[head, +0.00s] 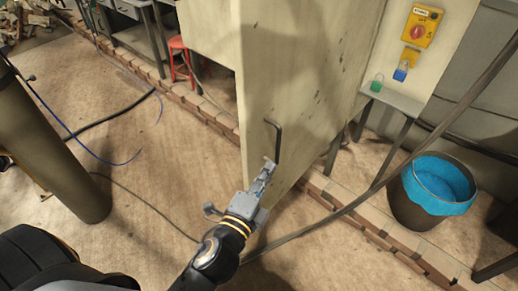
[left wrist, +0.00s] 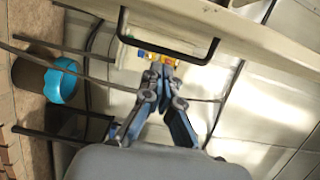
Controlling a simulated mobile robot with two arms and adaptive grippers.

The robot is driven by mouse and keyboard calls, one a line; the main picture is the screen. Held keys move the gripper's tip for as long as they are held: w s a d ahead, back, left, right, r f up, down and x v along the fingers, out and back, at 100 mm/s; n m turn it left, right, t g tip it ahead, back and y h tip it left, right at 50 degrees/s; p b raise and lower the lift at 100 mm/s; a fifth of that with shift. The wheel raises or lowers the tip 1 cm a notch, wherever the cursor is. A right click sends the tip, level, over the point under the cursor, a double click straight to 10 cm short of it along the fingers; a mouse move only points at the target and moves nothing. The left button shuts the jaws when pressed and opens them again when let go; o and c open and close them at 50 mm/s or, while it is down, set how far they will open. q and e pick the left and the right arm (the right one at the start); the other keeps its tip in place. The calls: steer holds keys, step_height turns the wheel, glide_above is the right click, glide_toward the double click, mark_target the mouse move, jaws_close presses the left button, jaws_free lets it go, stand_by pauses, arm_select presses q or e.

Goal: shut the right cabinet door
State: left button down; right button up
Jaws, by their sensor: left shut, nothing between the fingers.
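A cream cabinet door (head: 300,75) with dark speckles stands swung out in the middle of the head view. A dark bar handle (head: 278,138) is on its face. My left gripper (head: 268,170) is at the handle's lower end, fingers shut and empty. In the left wrist view the handle (left wrist: 170,48) crosses the top, with the door's pale surface (left wrist: 250,32) above it. The shut fingertips of my left gripper (left wrist: 163,62) appear close to the bar; I cannot tell whether they touch. The cabinet's inside is hidden. My right gripper is not in view.
A dark bin with a blue liner (head: 440,182) stands at the right. A yellow switch box (head: 420,25) and a small shelf (head: 393,97) are behind the door. A low brick edging (head: 335,195) and cables cross the floor. A red stool (head: 180,58) stands at the back left.

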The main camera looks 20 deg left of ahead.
mark_target(259, 156)
arm_select(q)
steer(key=w, duration=0.1)
steer(key=w+p, duration=0.1)
steer(key=w, duration=0.1)
steer(key=shift+w+a+r, duration=0.15)
steer(key=shift+w+r, duration=0.05)
steer(key=a, duration=0.2)
steer(key=a+p, duration=0.1)
steer(key=shift+w+a+f, duration=0.15)
steer(key=shift+w+a, duration=0.05)
steer(key=shift+w, duration=0.1)
